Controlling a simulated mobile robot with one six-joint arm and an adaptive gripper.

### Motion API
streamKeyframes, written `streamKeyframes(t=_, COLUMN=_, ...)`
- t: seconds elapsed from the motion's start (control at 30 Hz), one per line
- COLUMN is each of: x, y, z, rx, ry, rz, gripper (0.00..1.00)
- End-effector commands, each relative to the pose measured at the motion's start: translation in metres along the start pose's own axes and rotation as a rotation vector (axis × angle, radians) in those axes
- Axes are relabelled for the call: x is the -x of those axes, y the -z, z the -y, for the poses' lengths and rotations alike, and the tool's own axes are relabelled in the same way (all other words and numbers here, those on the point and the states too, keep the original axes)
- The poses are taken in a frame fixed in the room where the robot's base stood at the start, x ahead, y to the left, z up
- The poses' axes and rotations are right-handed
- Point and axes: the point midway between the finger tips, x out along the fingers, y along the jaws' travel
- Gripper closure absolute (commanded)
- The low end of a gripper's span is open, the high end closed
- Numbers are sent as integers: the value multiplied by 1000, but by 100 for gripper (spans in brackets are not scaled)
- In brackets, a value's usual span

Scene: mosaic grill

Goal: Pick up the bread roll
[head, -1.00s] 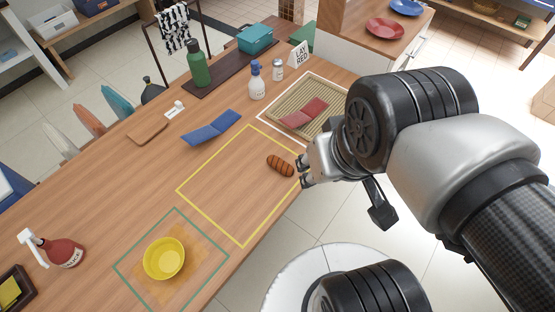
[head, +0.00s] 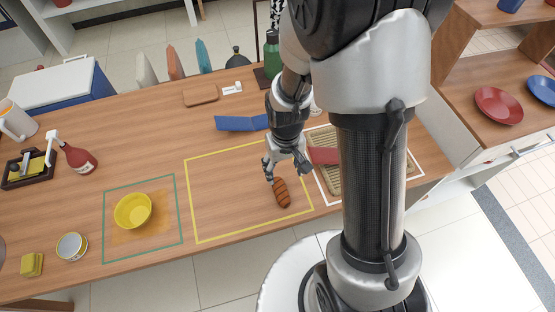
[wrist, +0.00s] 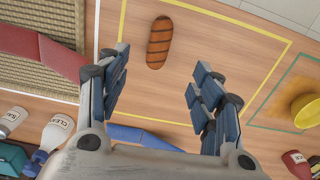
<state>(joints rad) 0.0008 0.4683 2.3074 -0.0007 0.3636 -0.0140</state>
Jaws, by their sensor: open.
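The bread roll (head: 282,192) is brown with dark grill stripes. It lies on the wooden counter inside the yellow outline, near its right side. In the wrist view the roll (wrist: 159,42) shows beyond the fingertips, toward the top and left of the middle between the fingers. My gripper (head: 287,174) is open and empty, with its fingers pointing down above and just behind the roll. The fingers also show in the wrist view (wrist: 158,80), spread wide apart. No contact with the roll is visible.
A red folded item (head: 323,155) lies on the woven mat (head: 335,184) right of the roll, partly behind my arm. A blue folded item (head: 240,123) lies behind the yellow outline. A yellow bowl (head: 133,210) stands at the left. The counter between bowl and roll is clear.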

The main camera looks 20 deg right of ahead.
Motion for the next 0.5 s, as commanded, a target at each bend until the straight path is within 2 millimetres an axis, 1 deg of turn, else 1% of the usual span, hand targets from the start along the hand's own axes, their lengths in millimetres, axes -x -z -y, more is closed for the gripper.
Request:
streamKeyframes(t=0.17, x=-31, y=-2, z=0, rx=0, ry=0, rz=7, gripper=40)
streamKeyframes(t=0.4, x=-85, y=-2, z=0, rx=0, ry=0, rz=7, gripper=40)
streamKeyframes(t=0.5, x=-103, y=-2, z=0, rx=0, ry=0, rz=6, gripper=40)
